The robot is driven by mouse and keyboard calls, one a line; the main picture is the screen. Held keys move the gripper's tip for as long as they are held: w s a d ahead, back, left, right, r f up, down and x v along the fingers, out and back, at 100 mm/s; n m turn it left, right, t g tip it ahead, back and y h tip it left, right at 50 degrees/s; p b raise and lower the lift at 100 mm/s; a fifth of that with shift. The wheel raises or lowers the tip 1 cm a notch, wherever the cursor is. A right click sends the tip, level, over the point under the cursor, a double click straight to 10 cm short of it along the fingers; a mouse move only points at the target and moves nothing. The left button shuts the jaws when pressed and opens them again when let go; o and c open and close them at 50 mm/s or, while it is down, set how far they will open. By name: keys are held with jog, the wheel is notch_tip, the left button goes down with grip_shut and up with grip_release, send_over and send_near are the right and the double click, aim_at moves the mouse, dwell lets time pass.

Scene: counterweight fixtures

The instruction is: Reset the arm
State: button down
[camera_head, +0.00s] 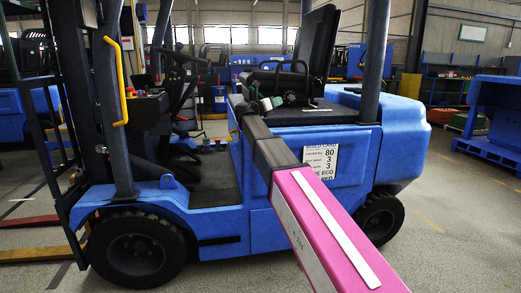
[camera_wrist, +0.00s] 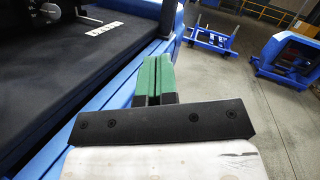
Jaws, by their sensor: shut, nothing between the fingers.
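My arm (camera_head: 318,225), with magenta and white panels, reaches from the lower right of the head view toward the blue forklift (camera_head: 225,215). Its dark far section ends beside the driver's seat (camera_head: 316,50). My gripper (camera_head: 265,104) is small there, near the seat's side, and partly hard to make out. In the wrist view my gripper (camera_wrist: 152,80) shows two green fingers pressed together with nothing between them. They are beside the forklift's blue edge (camera_wrist: 110,95) and black deck (camera_wrist: 65,70). I cannot tell whether they touch it.
The forklift's mast (camera_head: 92,120) and front wheel (camera_head: 135,246) stand at left. A blue rack (camera_head: 492,125) is at the right. In the wrist view, blue stands (camera_wrist: 215,32) and a blue machine (camera_wrist: 288,62) are farther off. Grey floor (camera_wrist: 225,90) between is clear.

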jog(key=s+f+n+t+y, duration=0.25)
jog(key=f+n+y, duration=0.75)
jog(key=f+n, duration=0.65)
jog(key=s+f+n+t+y, duration=0.1)
jog(key=s+f+n+y, duration=0.3)
jog(key=f+n+y, duration=1)
jog(key=s+d+f+n+g+h, duration=0.2)
jog(key=s+d+f+n+g, duration=0.2)
jog(key=s+f, duration=0.4)
jog(key=s+d+f+n+g+h, duration=0.2)
jog(key=s+d+f+n+g, duration=0.1)
jog(key=s+f, duration=0.5)
jog(key=s+d+f+n+g+h, duration=0.3)
jog(key=s+f+n+g, duration=0.3)
jog(key=s, duration=0.6)
jog(key=shift+s+d+f+g, duration=0.4)
jog(key=shift+d+f+g, duration=0.15)
jog(key=shift+d+f, duration=0.3)
